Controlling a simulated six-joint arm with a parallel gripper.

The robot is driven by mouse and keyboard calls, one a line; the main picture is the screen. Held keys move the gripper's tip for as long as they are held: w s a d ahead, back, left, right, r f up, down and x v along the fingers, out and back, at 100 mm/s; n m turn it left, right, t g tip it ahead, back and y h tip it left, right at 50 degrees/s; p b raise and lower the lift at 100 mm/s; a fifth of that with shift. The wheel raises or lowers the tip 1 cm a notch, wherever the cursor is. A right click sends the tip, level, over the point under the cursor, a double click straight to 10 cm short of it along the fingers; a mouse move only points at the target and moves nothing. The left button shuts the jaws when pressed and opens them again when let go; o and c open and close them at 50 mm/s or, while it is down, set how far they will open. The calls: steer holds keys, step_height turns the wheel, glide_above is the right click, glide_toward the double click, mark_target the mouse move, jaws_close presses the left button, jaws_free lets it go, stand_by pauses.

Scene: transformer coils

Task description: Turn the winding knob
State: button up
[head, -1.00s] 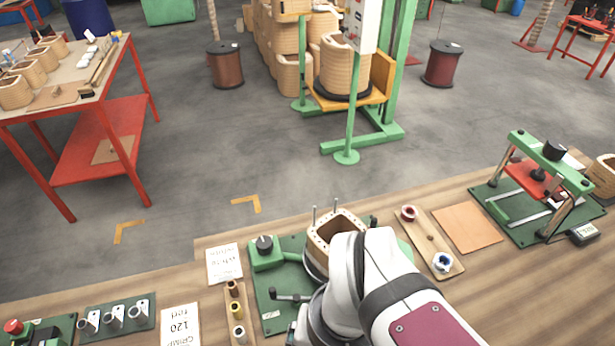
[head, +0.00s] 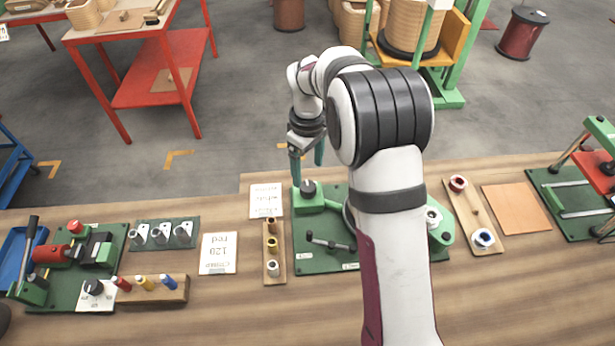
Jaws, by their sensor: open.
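The winding knob (head: 308,187) is a black knob on top of a green box (head: 308,204) at the back left corner of the dark green winding board (head: 310,262). In the head view my gripper (head: 307,172) points down just above and around the knob's position, with its teal fingers apart. One finger is at the left of the knob and the other is at the right and a little behind. I cannot tell whether either finger touches it. A black crank handle (head: 330,244) lies in front of the box. My arm hides the middle of the board.
A wooden strip with several spools (head: 272,250) and paper cards (head: 218,253) lie left of the board. A crimping station with another black knob (head: 94,287) is further left. A spool tray (head: 472,215) and a green press (head: 575,190) stand at the right.

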mark_target(308, 186)
step_height(308, 186, down, 7)
steer(key=shift+r, duration=0.15)
steer(key=shift+c, duration=0.3)
jaws_close()
